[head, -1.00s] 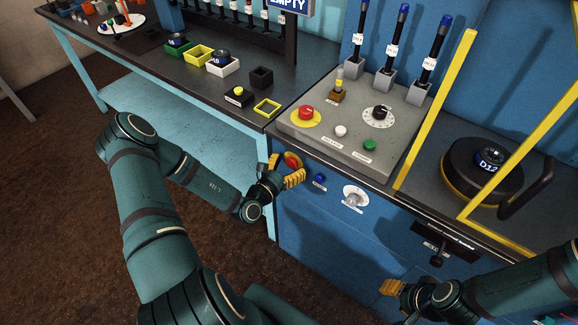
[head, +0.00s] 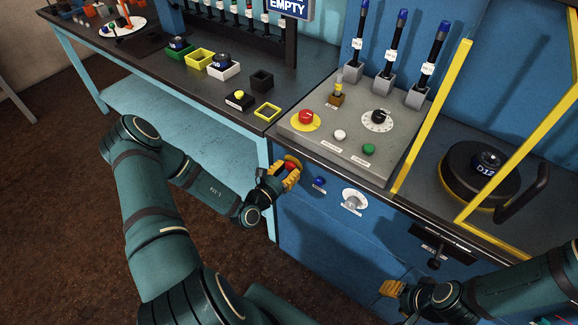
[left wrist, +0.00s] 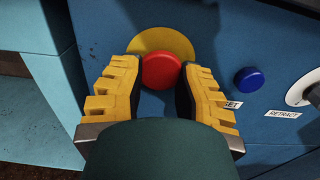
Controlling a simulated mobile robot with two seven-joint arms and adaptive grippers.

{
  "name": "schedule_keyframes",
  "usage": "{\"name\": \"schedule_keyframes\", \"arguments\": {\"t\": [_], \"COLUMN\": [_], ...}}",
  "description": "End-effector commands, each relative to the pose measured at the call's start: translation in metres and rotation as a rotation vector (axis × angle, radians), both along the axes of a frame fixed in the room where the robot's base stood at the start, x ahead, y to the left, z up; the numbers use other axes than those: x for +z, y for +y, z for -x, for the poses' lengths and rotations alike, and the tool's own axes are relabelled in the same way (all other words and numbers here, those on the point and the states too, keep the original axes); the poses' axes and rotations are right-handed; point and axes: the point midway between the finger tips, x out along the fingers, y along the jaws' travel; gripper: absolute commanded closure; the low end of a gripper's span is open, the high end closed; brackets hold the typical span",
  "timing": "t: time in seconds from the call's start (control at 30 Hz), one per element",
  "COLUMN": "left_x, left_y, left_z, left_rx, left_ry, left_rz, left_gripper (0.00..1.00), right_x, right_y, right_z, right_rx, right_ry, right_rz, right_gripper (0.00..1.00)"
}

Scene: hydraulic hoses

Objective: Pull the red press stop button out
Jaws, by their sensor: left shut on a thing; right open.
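The red stop button (left wrist: 161,71) sits on a yellow disc (left wrist: 150,41) on the blue front panel of the machine. In the head view the red button (head: 291,167) shows between the yellow fingers of my left gripper (head: 284,175). In the left wrist view my left gripper (left wrist: 160,90) has one finger on each side of the button, shut on it. My right gripper (head: 391,288) is open and empty, low in front of the cabinet at the lower right.
A blue button (left wrist: 249,80) and a white knob (head: 355,201) are right of the stop button. Another red button (head: 305,118) is on the grey console (head: 325,141) above. A black handle (head: 436,251) sticks out near my right gripper.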

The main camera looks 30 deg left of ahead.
Motion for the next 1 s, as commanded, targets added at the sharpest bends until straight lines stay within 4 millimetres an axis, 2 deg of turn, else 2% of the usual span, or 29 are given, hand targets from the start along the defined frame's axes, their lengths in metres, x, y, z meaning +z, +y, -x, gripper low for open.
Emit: {"name": "schedule_keyframes", "arguments": {"t": [0.07, 0.33, 0.37, 0.43, 0.47, 0.83, 1.0], "left_x": [0.001, -0.001, -0.001, -0.001, -0.001, -0.001, -0.001], "left_y": [0.000, 0.000, 0.000, 0.000, 0.000, 0.001, 0.002], "left_z": [0.003, 0.004, 0.004, 0.004, 0.004, 0.007, 0.029], "left_rx": [-0.002, -0.002, -0.002, -0.002, -0.001, -0.001, 0.000], "left_ry": [0.003, 0.003, 0.003, 0.003, 0.003, 0.003, 0.004], "left_rz": [0.001, 0.002, 0.002, 0.002, 0.002, 0.001, 0.002], "left_gripper": [1.00, 1.00, 0.55, 0.30, 0.27, 0.27, 0.27], "right_x": [0.007, 0.005, 0.005, 0.005, 0.005, 0.005, 0.005], "right_y": [0.000, 0.000, 0.000, 0.000, 0.000, 0.000, 0.000], "right_z": [0.001, 0.001, 0.001, 0.001, 0.001, 0.001, 0.001], "right_rx": [0.001, 0.001, 0.001, 0.001, 0.001, 0.001, 0.001], "right_ry": [0.003, 0.003, 0.003, 0.003, 0.003, 0.003, 0.003], "right_rz": [0.000, 0.000, 0.000, 0.000, 0.000, 0.000, 0.000], "right_gripper": [0.53, 0.53, 0.53, 0.53, 0.53, 0.53, 0.53]}}
